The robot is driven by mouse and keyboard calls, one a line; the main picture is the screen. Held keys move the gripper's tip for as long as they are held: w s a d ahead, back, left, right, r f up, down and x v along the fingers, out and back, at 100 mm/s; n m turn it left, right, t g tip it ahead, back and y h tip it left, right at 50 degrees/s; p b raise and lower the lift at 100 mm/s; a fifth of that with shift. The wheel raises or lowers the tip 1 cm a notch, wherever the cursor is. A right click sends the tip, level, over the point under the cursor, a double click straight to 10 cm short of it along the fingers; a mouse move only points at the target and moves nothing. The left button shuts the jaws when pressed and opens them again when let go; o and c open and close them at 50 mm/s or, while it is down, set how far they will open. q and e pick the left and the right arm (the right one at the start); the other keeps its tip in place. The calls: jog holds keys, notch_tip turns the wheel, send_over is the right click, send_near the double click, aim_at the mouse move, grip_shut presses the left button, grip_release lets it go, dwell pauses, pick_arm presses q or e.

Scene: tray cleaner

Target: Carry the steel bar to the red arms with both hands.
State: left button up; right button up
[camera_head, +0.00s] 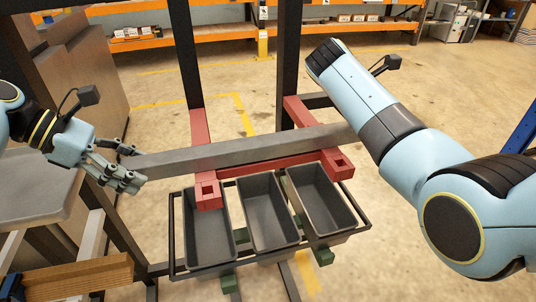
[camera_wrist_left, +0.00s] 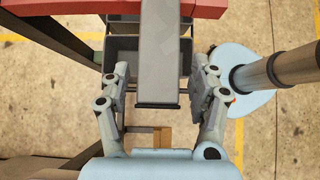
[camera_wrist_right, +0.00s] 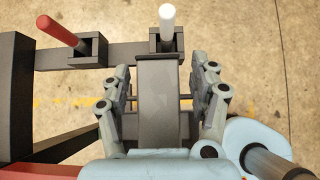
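The long grey steel bar (camera_head: 245,152) lies across the two red arms (camera_head: 203,130) of the rack, near level; I cannot tell whether it rests fully on both. My left gripper (camera_head: 132,169) is around the bar's left end. In the left wrist view the fingers (camera_wrist_left: 160,88) stand open on both sides of the bar (camera_wrist_left: 159,60), with gaps. My right gripper is hidden behind my right arm in the head view. In the right wrist view its fingers (camera_wrist_right: 162,92) are open on both sides of the bar's other end (camera_wrist_right: 158,100), with gaps.
Several grey bins (camera_head: 268,212) sit in a dark frame below the red arms. Dark rack posts (camera_head: 187,60) rise behind the bar. A grey-topped table (camera_head: 35,185) and wooden planks (camera_head: 75,277) stand at left. The floor behind the rack is clear up to the orange shelves (camera_head: 190,35).

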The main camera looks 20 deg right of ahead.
jog(key=shift+a+r, duration=0.1)
jog(key=v, duration=1.1)
jog(key=shift+w+a+r, duration=0.1)
jog(key=shift+a+r, duration=0.15)
pick_arm(q)
jog(key=v, duration=1.2)
jog(key=shift+f, duration=0.1)
pick_arm(e)
jog(key=shift+f, duration=0.1)
